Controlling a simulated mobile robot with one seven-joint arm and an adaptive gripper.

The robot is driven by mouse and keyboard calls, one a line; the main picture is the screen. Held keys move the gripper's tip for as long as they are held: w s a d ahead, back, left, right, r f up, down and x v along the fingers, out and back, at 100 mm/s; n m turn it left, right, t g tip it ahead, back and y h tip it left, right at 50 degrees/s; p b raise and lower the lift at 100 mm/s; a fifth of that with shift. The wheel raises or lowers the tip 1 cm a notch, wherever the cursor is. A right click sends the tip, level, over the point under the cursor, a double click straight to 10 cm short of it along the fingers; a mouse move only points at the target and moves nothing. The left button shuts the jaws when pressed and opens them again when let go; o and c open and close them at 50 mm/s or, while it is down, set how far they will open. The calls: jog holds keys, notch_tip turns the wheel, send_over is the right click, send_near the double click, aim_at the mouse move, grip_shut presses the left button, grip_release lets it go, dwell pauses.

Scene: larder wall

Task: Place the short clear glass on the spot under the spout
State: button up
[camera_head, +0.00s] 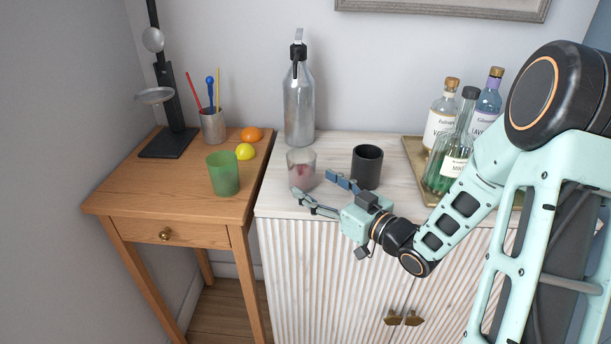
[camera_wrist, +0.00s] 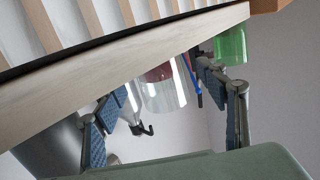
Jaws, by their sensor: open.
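The short clear glass (camera_head: 302,167) stands upright on the pale cabinet top, with something reddish in its lower part. My gripper (camera_head: 313,184) is open and low over the cabinet, its fingers pointing at the glass. In the wrist view the glass (camera_wrist: 160,88) appears between the two spread fingers, near their tips; I cannot tell whether they touch it. Behind the glass stands a clear siphon bottle (camera_head: 299,112) with a black spout (camera_head: 295,68). The spot under the spout is not clearly marked.
A dark mug (camera_head: 367,167) stands close right of the glass, near my finger. A tray (camera_head: 413,158) with several bottles is farther right. The wooden side table (camera_head: 163,200) holds a green cup (camera_head: 223,174), fruits, a metal cup (camera_head: 212,127) and a black stand (camera_head: 168,142).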

aim_at(310, 171)
jog(key=v, duration=0.4)
jog(key=shift+o, duration=0.7)
jog(key=shift+s+d+r, duration=0.15)
jog(key=shift+r, duration=0.05)
jog(key=r+p, duration=0.1)
jog(key=r+g+h+p, duration=0.1)
jog(key=r+p, duration=0.1)
jog(key=r+g+p, duration=0.1)
jog(key=shift+a+r+h+p, duration=0.2)
jog(key=shift+a+h+p, duration=0.1)
jog(key=shift+a, duration=0.1)
jog(key=shift+d+r+g, duration=0.1)
jog(key=shift+r+g, duration=0.15)
jog(key=shift+g, duration=0.05)
jog(key=shift+h, duration=0.3)
jog(key=x, duration=0.5)
jog(key=shift+w+f+b, duration=0.15)
jog(key=shift+w+b, duration=0.05)
jog(key=shift+b, duration=0.15)
jog(key=b+x, duration=0.1)
jog(key=x, duration=0.4)
jog(key=shift+w, duration=0.4)
